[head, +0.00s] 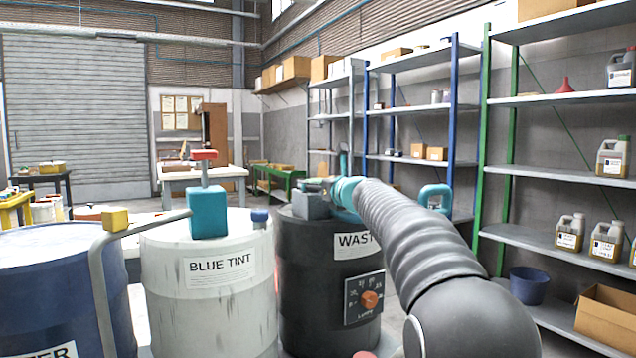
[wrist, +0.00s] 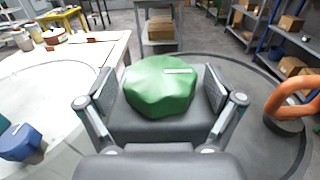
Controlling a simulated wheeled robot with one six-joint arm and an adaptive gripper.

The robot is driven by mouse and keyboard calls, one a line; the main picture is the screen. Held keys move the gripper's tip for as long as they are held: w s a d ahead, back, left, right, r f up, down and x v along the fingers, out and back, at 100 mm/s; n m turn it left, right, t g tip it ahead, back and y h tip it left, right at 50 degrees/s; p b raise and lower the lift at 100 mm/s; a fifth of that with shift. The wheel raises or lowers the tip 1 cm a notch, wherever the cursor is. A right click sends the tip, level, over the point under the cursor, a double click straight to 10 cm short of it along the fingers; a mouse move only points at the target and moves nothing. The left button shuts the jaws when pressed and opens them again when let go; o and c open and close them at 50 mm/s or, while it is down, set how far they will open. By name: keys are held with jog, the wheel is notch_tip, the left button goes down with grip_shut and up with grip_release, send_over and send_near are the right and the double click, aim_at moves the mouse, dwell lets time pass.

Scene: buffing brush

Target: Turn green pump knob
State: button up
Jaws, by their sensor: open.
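The green knob (wrist: 160,86) is a faceted, rounded cap with a small pale mark, seen near the middle of the wrist view. It sits over a dark grey block. My gripper (wrist: 160,92) is open, with one finger on the left and one on the right of the knob. Small gaps show beside the knob, so the fingers do not visibly press on it. In the head view my gripper (head: 318,190) is over the top of the black WASTE drum (head: 310,265). The green knob cannot be made out there.
The white BLUE TINT drum (head: 215,310) with a teal pump (head: 207,212) stands left of the black drum. An orange loop handle (wrist: 296,98) is to the right in the wrist view. Shelves (head: 540,175) line the right side.

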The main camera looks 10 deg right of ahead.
jog(key=shift+w, duration=0.1)
jog(key=c, duration=1.2)
jog(key=shift+o, duration=0.2)
jog(key=shift+m+t+h, duration=0.4)
jog(key=shift+m+h, duration=1.4)
jog(key=shift+h, duration=1)
jog(key=shift+a+m+h, duration=0.1)
jog(key=shift+m+h, duration=0.9)
jog(key=shift+h, duration=0.6)
jog(key=shift+a+m+g+h+p, duration=0.1)
jog(key=shift+m+g+h+p, duration=0.2)
jog(key=shift+m+h+p, duration=0.45)
jog(key=m+g+h+p, duration=0.1)
jog(key=m+g+h, duration=0.1)
jog(key=h, duration=0.3)
jog(key=shift+m, duration=0.55)
jog(key=shift+m+g+h+p, duration=0.65)
jog(key=shift+m+g+h, duration=0.95)
jog(key=shift+g+h, duration=0.3)
jog(key=shift+h, duration=0.25)
